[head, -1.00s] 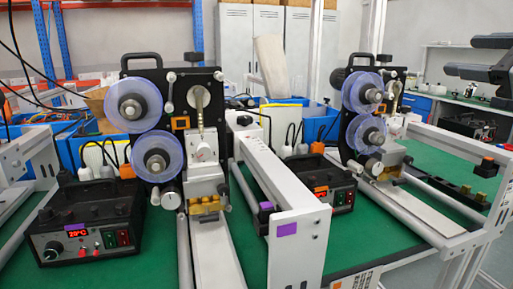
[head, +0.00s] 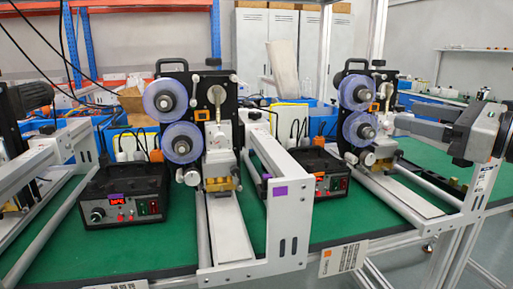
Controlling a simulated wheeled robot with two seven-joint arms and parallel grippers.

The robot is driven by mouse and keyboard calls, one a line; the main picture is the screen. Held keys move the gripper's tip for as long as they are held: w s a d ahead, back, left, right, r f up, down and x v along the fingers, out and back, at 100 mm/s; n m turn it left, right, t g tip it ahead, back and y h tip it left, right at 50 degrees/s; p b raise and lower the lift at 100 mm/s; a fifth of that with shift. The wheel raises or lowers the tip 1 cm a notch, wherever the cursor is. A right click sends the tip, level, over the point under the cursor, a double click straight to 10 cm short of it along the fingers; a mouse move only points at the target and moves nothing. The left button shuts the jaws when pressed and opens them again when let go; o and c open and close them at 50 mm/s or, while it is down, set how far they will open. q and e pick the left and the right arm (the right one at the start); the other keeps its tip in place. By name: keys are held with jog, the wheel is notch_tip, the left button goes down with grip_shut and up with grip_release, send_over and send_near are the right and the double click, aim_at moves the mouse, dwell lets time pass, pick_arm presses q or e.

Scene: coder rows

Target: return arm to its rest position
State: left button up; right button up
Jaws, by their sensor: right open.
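My right gripper (head: 408,114) comes in from the right edge with its two grey fingers pointing left. The fingers are apart and nothing shows between them. It hangs over the right part of the green table, in the picture just right of the right coder (head: 358,82). I cannot tell whether it touches the coder. My left gripper is not in view.
Another coder (head: 176,76) with blue reels stands left of the middle. Black control boxes (head: 126,194) (head: 308,182) and white frame rails (head: 283,190) crowd the green table (head: 240,226). Black cables hang at upper left. Grey lockers (head: 254,50) stand behind.

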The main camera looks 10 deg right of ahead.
jog(key=a+f+m+t+y+p, duration=0.2)
jog(key=a+f+m+y, duration=0.2)
jog(key=a+f+m, duration=0.5)
jog(key=s+a+f+m+h+p, duration=0.15)
jog(key=f+m+h, duration=0.25)
jog(key=f+m, duration=0.45)
jog(key=s+f+m+g+h, duration=0.1)
jog(key=s+f+m+h, duration=0.2)
jog(key=f+m, duration=0.6)
jog(key=s+a+f+m+h, duration=0.15)
jog(key=f+m+h, duration=0.25)
jog(key=f+m, duration=0.45)
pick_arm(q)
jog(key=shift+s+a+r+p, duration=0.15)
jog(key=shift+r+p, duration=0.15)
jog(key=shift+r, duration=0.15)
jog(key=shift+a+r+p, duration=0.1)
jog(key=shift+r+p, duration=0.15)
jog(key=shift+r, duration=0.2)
pick_arm(e)
jog(key=s+a+f+m+g+y, duration=0.1)
jog(key=s+a+f+m+g, duration=0.5)
jog(key=s, duration=0.3)
jog(key=shift+s+a+f+m, duration=0.35)
jog(key=shift+a+f+m, duration=0.35)
jog(key=shift+a+f, duration=0.15)
